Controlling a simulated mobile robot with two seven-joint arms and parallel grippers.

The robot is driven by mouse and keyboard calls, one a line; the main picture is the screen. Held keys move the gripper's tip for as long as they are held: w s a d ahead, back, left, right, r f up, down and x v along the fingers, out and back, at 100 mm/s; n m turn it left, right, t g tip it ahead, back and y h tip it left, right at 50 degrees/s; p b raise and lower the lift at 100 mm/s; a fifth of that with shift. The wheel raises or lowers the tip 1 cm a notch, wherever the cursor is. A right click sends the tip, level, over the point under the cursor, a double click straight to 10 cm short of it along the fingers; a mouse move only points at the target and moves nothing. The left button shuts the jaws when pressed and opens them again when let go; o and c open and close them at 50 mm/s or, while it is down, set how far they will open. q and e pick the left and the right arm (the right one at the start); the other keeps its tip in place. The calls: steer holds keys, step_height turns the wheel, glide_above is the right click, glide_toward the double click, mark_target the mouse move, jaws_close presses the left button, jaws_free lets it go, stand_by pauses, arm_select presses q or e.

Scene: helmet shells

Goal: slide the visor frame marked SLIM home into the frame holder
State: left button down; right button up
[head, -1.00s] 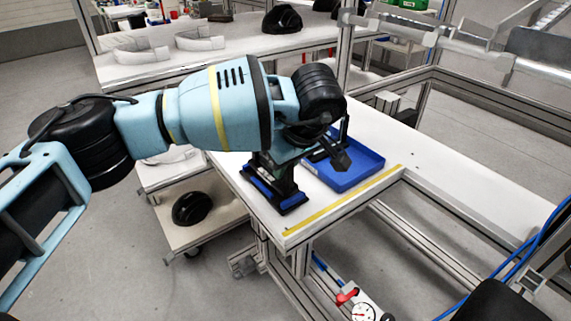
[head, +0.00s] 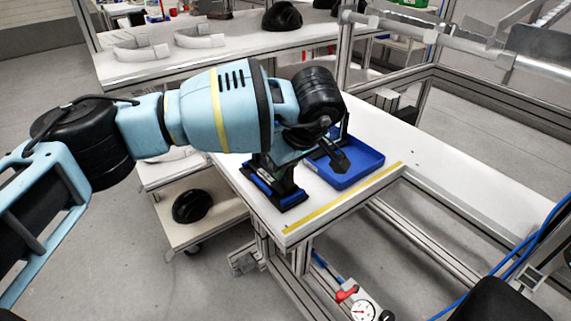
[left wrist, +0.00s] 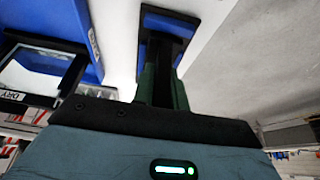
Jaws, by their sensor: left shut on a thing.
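My left gripper (head: 276,163) is directly above the frame holder (head: 292,202), a dark stand with blue on its base. In the left wrist view the dark green fingers (left wrist: 164,88) are closed on a dark upright piece, apparently the visor frame (left wrist: 169,56). The piece lines up with the holder's blue and black base (left wrist: 170,20). No SLIM marking is readable. I cannot tell how deep the frame sits, as the gripper hides the joint. My right gripper is out of view.
A blue tray (head: 365,168) stands right beside the holder. In the left wrist view, a black-rimmed piece labelled DRY (left wrist: 42,72) shows at the tray (left wrist: 80,22). A yellow strip (head: 345,202) marks the table's front edge. The table is clear further right.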

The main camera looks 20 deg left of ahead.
arm_select(q)
steer(key=shift+f, duration=0.2)
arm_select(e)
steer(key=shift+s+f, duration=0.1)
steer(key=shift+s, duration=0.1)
arm_select(q)
steer(key=shift+f, duration=0.3)
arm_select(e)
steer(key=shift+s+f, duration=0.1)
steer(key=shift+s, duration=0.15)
arm_select(q)
steer(key=shift+f, duration=0.25)
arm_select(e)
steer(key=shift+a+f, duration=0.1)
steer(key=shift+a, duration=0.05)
arm_select(q)
steer(key=c, duration=1.3)
jaws_free()
steer(key=shift+c, duration=0.2)
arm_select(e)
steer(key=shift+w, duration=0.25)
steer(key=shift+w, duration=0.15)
arm_select(q)
steer(key=v, duration=0.8)
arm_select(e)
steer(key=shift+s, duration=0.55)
